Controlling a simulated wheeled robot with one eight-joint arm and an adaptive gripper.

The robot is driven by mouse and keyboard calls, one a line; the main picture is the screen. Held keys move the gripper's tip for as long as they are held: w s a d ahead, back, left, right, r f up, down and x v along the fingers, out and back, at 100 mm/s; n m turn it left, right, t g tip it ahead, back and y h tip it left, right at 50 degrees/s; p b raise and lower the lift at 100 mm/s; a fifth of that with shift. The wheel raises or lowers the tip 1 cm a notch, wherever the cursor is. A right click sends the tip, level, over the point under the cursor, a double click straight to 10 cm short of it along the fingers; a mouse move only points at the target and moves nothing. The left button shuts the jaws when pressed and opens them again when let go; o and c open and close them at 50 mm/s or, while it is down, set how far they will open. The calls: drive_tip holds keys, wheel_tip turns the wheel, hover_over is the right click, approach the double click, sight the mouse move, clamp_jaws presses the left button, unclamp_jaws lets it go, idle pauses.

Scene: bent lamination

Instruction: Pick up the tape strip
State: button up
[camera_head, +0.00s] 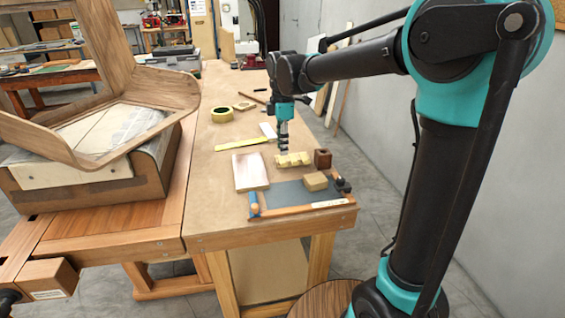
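A thin, flat yellow strip (240,145), which looks like the tape strip or a ruler, lies on the bench left of my gripper. A pale yellow, notched piece (300,160) lies just under and right of my gripper; I cannot tell whether tape is on it. My gripper (284,151) points down close to the notched piece's left end. It is small and seen edge-on, so I cannot tell whether its fingers are open or touch the piece.
The wooden bench (212,207) also bears a pale board (250,171), a dark mat (285,194) with a tan block (316,181), and a brown block (322,158). A bent wooden chair part (170,88) sits on a form at left. Bare bench lies left of the board.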

sight(283, 163)
drive_tip(key=shift+d+f, duration=0.15)
drive_tip(key=shift+f, duration=2.8)
clamp_jaws()
